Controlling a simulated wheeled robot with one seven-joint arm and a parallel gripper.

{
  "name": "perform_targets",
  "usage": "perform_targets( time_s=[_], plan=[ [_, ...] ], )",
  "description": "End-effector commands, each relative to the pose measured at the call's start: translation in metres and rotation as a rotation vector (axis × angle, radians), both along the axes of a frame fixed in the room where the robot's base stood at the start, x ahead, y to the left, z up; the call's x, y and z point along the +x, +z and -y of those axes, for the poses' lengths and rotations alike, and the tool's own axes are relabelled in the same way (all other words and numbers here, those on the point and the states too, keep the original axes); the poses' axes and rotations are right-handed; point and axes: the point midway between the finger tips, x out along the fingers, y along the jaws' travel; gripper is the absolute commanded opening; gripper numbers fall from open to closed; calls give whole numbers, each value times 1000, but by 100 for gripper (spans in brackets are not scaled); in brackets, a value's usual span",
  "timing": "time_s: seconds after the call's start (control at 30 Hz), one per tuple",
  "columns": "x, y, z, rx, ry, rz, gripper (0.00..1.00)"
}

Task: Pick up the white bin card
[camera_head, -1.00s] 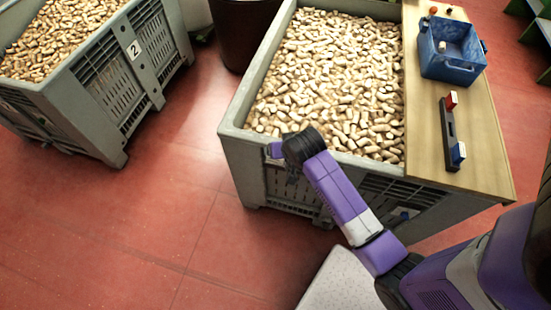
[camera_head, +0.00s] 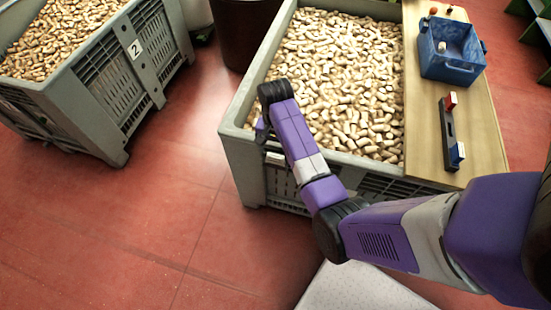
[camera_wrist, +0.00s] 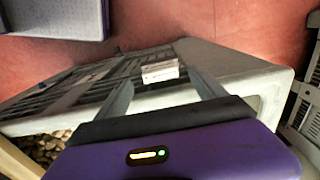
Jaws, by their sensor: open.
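The white bin card (camera_wrist: 160,71) shows in the wrist view as a small pale rectangle at the grey bin's slatted outer wall. In the head view a pale strip that looks like this card (camera_head: 275,158) shows on the near wall of the middle bin, just below my wrist. My gripper (camera_wrist: 161,80) is open and empty. Its two fingers point at the card, one towards each side of it. The card appears just beyond the fingertips; I cannot tell whether they touch it. In the head view my wrist mostly hides the fingers.
The grey middle bin (camera_head: 236,142) is full of corks. A board (camera_head: 478,122) on its right side carries a blue crate (camera_head: 450,68) and a dark holder (camera_head: 447,130) with red and blue blocks. Another cork bin (camera_head: 100,75), marked 2, stands left. Red floor between the bins is clear.

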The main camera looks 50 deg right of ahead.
Motion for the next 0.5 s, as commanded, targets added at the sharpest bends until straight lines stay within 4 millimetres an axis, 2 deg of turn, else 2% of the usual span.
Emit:
perform_targets(
  time_s=[0.2, 0.5],
  plan=[
    [0, -31, -1, 1, 0, -3, 80],
    [0, -38, 0, 0, 1, 1, 80]
  ],
)
